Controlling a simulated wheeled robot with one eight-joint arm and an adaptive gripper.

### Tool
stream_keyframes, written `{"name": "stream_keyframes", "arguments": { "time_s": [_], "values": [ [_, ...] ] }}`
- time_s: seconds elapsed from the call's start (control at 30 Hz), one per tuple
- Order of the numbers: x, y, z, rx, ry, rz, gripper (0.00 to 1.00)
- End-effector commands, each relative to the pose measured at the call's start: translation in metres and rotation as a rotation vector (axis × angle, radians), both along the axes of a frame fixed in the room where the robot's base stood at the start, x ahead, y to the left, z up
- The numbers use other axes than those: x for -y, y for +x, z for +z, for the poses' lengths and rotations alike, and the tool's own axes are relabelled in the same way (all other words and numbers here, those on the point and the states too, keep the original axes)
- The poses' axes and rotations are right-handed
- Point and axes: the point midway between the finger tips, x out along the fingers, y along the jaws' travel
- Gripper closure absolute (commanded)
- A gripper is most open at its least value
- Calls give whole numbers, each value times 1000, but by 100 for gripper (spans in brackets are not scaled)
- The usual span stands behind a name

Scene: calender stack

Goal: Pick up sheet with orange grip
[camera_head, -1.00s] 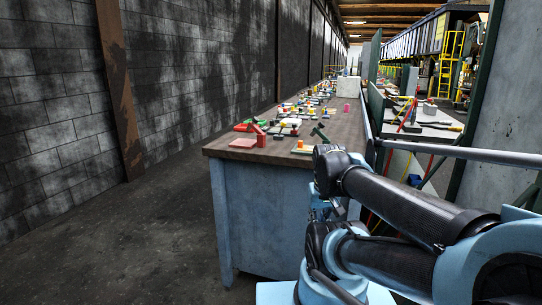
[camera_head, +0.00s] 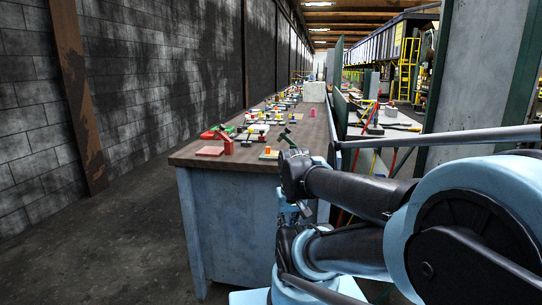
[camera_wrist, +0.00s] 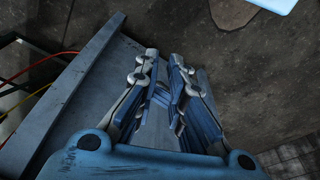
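Several small sheets with coloured grips lie on the wooden top of a long workbench (camera_head: 215,163) in the head view. No sheet shows in the wrist view.
A pink cylinder (camera_head: 312,112) and a pale block (camera_head: 314,92) stand farther along the bench. A dark wall (camera_head: 150,60) runs along the left, with free floor (camera_head: 130,240) before it.

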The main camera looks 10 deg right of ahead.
Motion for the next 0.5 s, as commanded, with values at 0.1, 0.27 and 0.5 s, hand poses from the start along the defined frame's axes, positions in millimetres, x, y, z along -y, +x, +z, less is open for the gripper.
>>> {"name": "stream_keyframes", "arguments": {
  "time_s": [0.1, 0.27, 0.5],
  "values": [
    [0, -6, 9, 10, -1, 9, 61],
    [0, 14, 41, -2, -15, 80, 58],
    [1, 69, 116, -35, -46, 274, 58]
  ]
}}
